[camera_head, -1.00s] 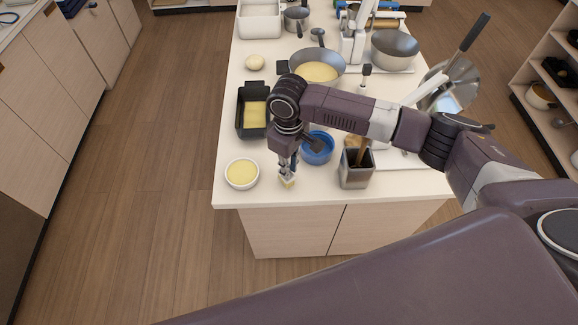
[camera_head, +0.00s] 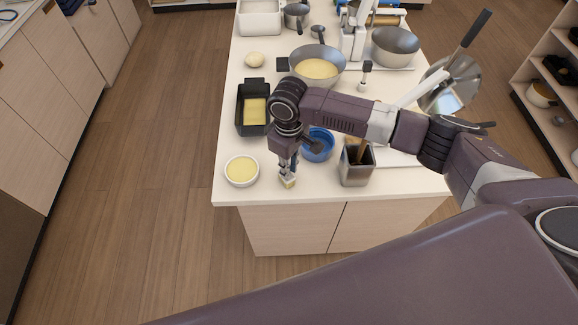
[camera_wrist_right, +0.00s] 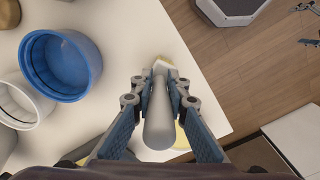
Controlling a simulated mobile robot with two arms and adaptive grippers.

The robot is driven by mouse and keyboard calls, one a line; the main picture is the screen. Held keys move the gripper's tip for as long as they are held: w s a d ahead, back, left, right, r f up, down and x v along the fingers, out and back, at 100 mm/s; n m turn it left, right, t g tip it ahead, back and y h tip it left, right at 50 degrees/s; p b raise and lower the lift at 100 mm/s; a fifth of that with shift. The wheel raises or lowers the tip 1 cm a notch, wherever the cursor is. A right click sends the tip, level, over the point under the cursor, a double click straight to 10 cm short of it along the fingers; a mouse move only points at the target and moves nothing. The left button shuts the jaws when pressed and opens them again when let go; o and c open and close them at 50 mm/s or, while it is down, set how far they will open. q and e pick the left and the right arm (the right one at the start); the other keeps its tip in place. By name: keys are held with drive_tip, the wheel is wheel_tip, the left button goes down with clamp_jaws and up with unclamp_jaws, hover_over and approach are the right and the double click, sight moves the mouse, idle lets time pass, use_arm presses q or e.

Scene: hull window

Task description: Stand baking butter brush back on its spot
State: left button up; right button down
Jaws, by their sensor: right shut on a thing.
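The butter brush (camera_wrist_right: 158,122) is in my right gripper (camera_wrist_right: 161,85), with its smooth grey handle toward the camera in the right wrist view. Its pale bristle end points away, over the white counter near the edge. In the head view the right gripper (camera_head: 287,168) is above the front of the counter, with the brush's pale end (camera_head: 289,182) below the fingers. I cannot tell whether the bristles touch the counter. My left gripper is not in view.
A white bowl of yellow butter (camera_head: 241,171) stands left of the gripper. A blue bowl (camera_head: 320,147) is behind it on the right, and a metal utensil holder (camera_head: 356,174) stands to the right. A black loaf pan (camera_head: 243,119) lies behind. The counter's front edge is close.

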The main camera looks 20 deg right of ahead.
drive_tip(key=c, duration=1.8)
unclamp_jaws()
wheel_tip(320, 180, up, 3)
drive_tip(key=p, duration=0.2)
drive_tip(key=shift+f+p, duration=0.1)
drive_tip(key=shift+p, duration=0.25)
drive_tip(key=shift+r, duration=2.55)
